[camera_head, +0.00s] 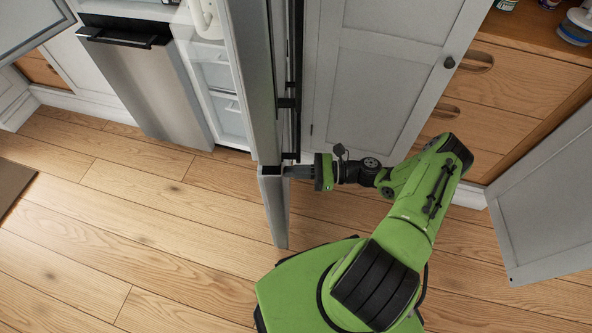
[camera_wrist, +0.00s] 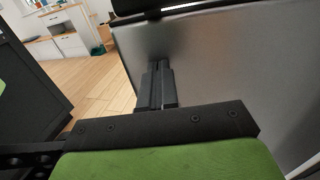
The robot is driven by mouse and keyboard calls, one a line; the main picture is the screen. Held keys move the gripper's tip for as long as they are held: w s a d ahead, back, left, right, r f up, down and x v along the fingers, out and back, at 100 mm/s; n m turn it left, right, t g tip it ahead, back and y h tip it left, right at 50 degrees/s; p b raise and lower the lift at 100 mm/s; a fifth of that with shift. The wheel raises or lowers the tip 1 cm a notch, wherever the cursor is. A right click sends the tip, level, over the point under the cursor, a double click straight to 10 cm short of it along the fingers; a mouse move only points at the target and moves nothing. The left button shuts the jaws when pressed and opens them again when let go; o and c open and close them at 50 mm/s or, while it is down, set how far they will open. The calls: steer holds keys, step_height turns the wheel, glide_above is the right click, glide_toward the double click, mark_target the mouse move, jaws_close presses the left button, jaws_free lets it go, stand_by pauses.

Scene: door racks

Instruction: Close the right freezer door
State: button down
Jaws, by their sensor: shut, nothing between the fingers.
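The right freezer door (camera_head: 276,215) stands open, seen nearly edge-on in the head view, low near the floor. Its broad silver face shows in the wrist view (camera_wrist: 225,65). My gripper (camera_head: 288,171) is at the right side of this door, near its top edge. In the wrist view, my gripper (camera_wrist: 159,68) has its fingers together and empty, pointing at the silver face. The fingertips are close to the face; I cannot tell for sure whether they touch it.
A taller door (camera_head: 252,85) also stands open above the freezer door. The white compartment (camera_head: 222,85) is exposed to its left, beside a stainless panel (camera_head: 150,85). A grey cabinet (camera_head: 375,75) stands right; another cabinet door (camera_head: 548,205) hangs open. Wooden floor (camera_head: 150,215) is clear at left.

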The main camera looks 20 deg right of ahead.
steer(key=x, duration=1)
steer(key=shift+a, duration=0.1)
